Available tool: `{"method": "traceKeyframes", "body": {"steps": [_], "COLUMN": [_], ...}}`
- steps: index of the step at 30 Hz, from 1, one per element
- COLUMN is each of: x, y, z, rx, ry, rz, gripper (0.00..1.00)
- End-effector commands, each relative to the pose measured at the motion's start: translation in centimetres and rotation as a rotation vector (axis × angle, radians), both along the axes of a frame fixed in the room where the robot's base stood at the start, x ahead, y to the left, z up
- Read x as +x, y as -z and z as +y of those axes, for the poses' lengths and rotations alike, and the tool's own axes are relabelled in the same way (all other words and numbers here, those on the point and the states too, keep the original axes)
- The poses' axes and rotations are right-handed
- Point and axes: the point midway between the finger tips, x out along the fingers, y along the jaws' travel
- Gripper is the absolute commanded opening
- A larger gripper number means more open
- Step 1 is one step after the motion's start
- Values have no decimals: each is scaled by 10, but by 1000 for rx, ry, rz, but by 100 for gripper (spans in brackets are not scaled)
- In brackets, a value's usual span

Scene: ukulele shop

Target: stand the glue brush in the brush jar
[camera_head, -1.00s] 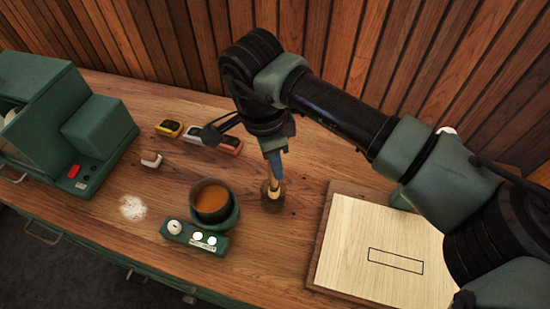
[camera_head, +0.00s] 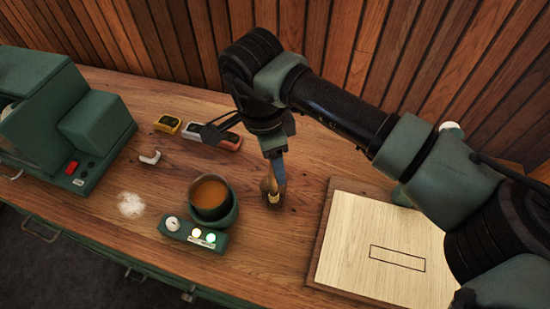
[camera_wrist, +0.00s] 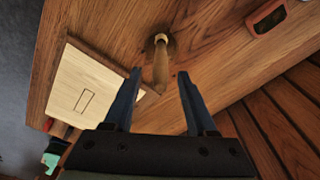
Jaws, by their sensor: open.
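The glue brush (camera_wrist: 160,72), with a pale wooden handle, shows in the wrist view with its lower end inside the rim of a small round brown brush jar (camera_wrist: 170,46). It appears to stand there, with the handle toward my camera. My gripper (camera_wrist: 160,74) is open, one blue finger on either side of the handle, with gaps visible. In the head view, my gripper (camera_head: 274,176) is just above the brush and jar (camera_head: 273,197). The fingers partly hide the brush there, and its exact tilt is hard to tell.
A green glue pot (camera_head: 211,197) with orange-brown contents stands left of the jar, with a control box (camera_head: 193,235) in front. A pale board (camera_head: 385,250) lies right. Small coloured boxes (camera_head: 195,131) are behind left, and a green machine (camera_head: 60,115) stands far left.

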Motion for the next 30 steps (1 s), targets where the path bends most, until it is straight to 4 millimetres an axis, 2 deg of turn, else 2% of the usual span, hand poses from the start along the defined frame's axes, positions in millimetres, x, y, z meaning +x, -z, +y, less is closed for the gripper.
{"method": "traceKeyframes", "body": {"steps": [5, 15, 19, 24, 30], "x": [1, -2, -3, -4, -4], "y": [-15, -87, -109, -125, -129], "z": [1, 10, 13, 15, 15], "rx": [-2, -3, -2, 0, 0], "ry": [0, 0, 0, 0, 0], "rz": [-4, -5, -4, -2, 0], "gripper": [57, 57, 57, 57, 57]}}
